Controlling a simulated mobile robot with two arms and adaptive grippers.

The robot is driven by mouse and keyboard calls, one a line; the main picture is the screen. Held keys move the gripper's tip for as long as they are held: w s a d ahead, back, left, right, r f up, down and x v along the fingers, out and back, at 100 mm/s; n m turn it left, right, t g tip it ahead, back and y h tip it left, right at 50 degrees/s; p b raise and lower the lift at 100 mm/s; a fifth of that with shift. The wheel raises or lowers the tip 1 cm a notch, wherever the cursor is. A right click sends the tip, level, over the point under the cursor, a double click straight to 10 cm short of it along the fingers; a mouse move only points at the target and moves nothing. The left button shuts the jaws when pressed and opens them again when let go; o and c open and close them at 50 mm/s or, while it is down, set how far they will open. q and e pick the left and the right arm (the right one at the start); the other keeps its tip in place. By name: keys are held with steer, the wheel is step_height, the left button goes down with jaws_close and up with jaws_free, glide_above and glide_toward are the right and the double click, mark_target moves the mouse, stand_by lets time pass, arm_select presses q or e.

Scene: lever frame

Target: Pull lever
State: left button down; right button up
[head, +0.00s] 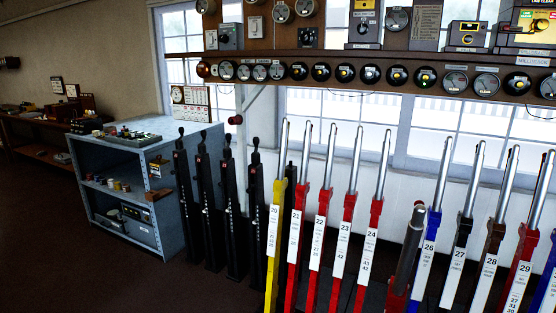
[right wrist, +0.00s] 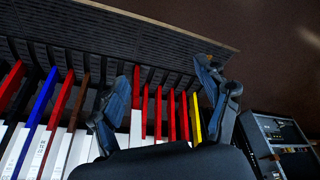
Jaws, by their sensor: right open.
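A row of tall levers with bright metal handles stands in the frame in the head view. From left they are a yellow lever (head: 274,222), several red levers such as lever 22 (head: 321,215), then a blue lever 26 (head: 430,245), a black lever 27 (head: 462,235), a brown lever 28 (head: 492,240) and a red lever 29 (head: 523,245). Between 24 and 26, one lever (head: 408,255) leans towards me, its number hidden. My right gripper (right wrist: 165,75) is open in the right wrist view, with red levers and the yellow lever showing between and behind its fingers. My left gripper is not in view.
Several black levers (head: 228,205) stand left of the yellow one. A blue-grey shelf cabinet (head: 120,185) stands at the left. A wooden shelf with round dials (head: 345,73) runs above the levers. Dark floor (head: 60,250) is free at the lower left.

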steer(key=s+d+f+g, duration=0.1)
steer(key=s+f, duration=0.8)
steer(key=f, duration=0.5)
steer(key=s+d+f+g, duration=0.1)
steer(key=s+d+f, duration=0.1)
steer(key=s+f, duration=0.8)
step_height(320, 180, down, 5)
